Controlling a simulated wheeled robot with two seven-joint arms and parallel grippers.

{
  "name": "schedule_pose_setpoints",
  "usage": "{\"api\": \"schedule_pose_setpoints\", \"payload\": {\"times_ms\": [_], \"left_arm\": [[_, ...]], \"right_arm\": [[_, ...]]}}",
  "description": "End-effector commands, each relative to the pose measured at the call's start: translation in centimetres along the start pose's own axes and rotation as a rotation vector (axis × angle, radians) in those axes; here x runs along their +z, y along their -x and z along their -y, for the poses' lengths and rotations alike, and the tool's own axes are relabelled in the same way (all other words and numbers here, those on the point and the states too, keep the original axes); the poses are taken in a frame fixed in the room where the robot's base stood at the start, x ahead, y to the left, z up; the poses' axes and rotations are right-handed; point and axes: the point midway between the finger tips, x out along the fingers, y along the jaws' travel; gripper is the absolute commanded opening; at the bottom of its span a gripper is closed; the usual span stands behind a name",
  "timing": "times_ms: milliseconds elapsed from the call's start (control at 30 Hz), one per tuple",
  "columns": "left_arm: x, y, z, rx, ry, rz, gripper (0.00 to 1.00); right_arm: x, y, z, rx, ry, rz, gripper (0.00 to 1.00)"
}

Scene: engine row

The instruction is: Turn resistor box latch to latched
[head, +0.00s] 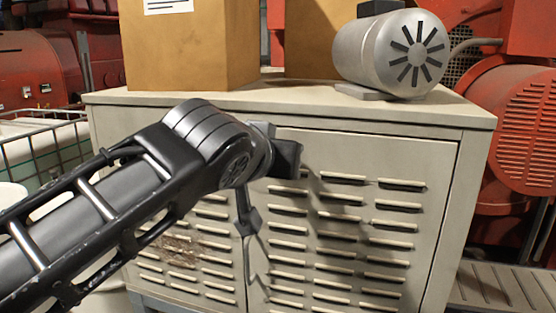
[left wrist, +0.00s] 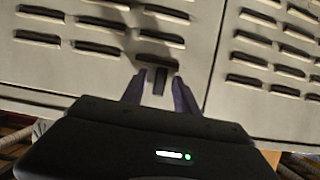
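The resistor box (head: 440,150) is a beige metal cabinet with two louvred doors. In the left wrist view, a small dark upright piece, apparently the latch (left wrist: 160,81), stands between the fingers of my left gripper (left wrist: 158,80). The two fingers are apart, one on each side of it, with a gap visible on both sides. I cannot tell whether they touch it or whether it is latched. In the head view my left arm reaches in from the left to the door seam, and its wrist hides much of the latch area. My right gripper is not in view.
A grey motor (head: 392,52) and cardboard boxes (head: 190,45) stand on top of the cabinet. Red machinery (head: 525,130) is close on the right and behind. A wire basket (head: 45,150) is at the left. The front of the right door is clear.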

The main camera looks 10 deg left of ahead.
Motion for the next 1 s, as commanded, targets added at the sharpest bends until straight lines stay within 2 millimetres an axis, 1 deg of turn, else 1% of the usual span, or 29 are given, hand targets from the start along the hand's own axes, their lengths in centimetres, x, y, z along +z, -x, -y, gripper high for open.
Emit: {"api": "schedule_pose_setpoints", "payload": {"times_ms": [167,267,367,600,733,833,1000], "left_arm": [[0.0,0.1,0.0,0.0,0.0,-0.001,0.36],[0.0,0.7,0.0,0.0,0.0,-0.002,0.36],[0.0,1.8,-0.1,0.001,0.001,-0.005,0.36],[0.1,5.8,-0.1,0.001,0.0,-0.005,0.36],[0.1,7.3,0.0,0.001,0.001,-0.002,0.36],[0.0,7.8,0.0,0.001,0.0,-0.002,0.36],[0.0,7.8,0.0,0.0,0.0,0.0,0.36]], "right_arm": [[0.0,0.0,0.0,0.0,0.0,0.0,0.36],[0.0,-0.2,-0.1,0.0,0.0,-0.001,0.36],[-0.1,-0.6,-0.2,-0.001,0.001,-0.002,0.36],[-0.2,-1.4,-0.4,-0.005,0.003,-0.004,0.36],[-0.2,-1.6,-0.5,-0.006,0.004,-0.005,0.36],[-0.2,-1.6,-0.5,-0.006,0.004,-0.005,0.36],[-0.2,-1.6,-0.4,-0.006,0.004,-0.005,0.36]]}}
